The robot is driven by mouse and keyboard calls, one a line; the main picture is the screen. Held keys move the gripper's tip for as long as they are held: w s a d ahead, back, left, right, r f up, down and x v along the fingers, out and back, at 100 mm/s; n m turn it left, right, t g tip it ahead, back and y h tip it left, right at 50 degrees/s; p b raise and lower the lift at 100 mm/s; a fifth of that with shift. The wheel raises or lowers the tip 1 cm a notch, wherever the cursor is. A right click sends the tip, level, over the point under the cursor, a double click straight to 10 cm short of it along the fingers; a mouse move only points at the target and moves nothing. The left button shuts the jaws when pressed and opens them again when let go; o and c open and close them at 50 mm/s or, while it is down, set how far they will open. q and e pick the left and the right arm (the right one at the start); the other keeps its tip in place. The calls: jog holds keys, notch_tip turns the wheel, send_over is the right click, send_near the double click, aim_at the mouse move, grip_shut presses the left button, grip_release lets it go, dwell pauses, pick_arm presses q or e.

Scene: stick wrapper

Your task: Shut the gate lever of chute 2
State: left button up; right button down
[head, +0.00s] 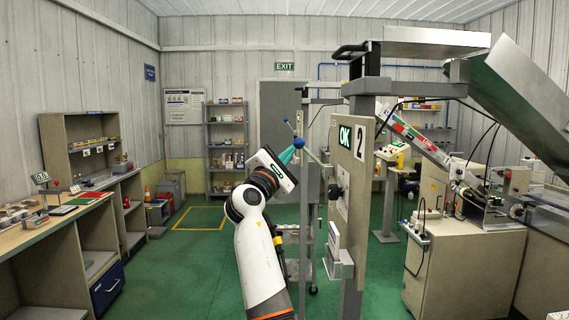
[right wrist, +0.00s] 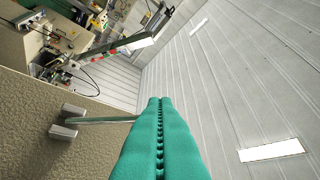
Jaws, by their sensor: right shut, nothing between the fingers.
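The chute 2 panel (head: 355,185) stands upright at centre right in the head view, with a "2" label and a lit green "OK" display (head: 345,137). A thin metal lever rod with a blue ball end (head: 299,143) sticks out left from the panel's far side. My right gripper (head: 291,151), with teal fingers, is shut and empty right beside that ball. In the right wrist view the shut fingers (right wrist: 160,120) point away; the lever rod (right wrist: 105,120) runs from a grey bracket (right wrist: 66,123) to behind them. The ball is hidden there, and contact is unclear. My left gripper is not in view.
Another blue ball (head: 286,121) on a thin rod shows just behind. A black knob (head: 335,192) and a small grey shelf (head: 338,262) stick out from the panel. A sloping metal chute (head: 520,100) hangs at upper right. Green floor is open to the left.

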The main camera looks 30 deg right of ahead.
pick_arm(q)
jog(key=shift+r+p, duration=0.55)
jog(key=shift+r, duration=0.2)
pick_arm(e)
jog(key=shift+s+d+r+m+g+y, duration=0.15)
jog(key=shift+d+r+m+g+y, duration=0.1)
jog(key=shift+r+m+g, duration=0.35)
jog(key=shift+s+d+r+m+g+y, duration=0.15)
jog(key=shift+d+r+m+g, duration=0.2)
jog(key=shift+m, duration=0.45)
jog(key=shift+a, duration=0.1)
